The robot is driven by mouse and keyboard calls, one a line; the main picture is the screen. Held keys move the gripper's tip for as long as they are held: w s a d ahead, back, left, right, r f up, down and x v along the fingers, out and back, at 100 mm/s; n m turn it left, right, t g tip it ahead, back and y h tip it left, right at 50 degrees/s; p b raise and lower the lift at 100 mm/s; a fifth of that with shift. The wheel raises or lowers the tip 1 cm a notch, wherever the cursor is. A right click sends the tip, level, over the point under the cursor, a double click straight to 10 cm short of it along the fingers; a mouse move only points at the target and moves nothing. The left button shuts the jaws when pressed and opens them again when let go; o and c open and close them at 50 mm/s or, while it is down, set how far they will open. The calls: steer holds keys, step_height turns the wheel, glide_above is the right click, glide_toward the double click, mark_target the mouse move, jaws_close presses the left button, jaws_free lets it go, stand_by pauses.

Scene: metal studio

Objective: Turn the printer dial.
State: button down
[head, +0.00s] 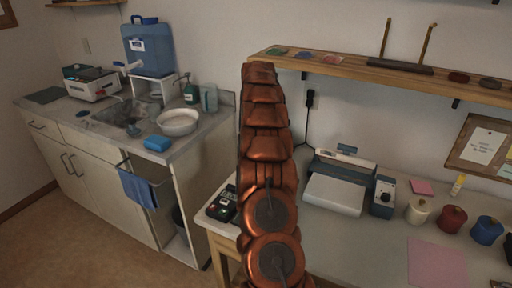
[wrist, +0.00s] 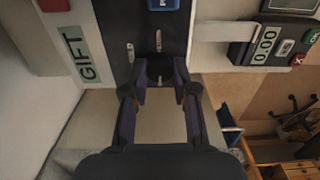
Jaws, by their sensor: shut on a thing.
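In the wrist view a dark grey panel (wrist: 115,25) fills the top middle, with a "GIFT" label (wrist: 90,54) on its left and narrow silver marks near its middle. My gripper (wrist: 160,78) reaches up to the panel's lower part. Its two fingers stand slightly apart and are shut on a small dark piece at the panel, which looks to be the printer dial (wrist: 158,69). The fingers hide most of it, so its turn angle cannot be told. In the head view my copper arm hides the gripper and this panel.
A card terminal with a "0.00" display (wrist: 265,42) is close at right; it also shows left of my arm (head: 224,204). A white-lidded device (head: 335,193) and a small box with a round knob (head: 385,197) stand right of my arm. A shelf (head: 390,72) hangs above.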

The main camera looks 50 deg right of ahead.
steer(key=c, duration=0.9)
jaws_free()
steer(key=shift+r, duration=0.1)
steer(key=shift+d+r, duration=0.1)
steer(key=shift+r, duration=3.6)
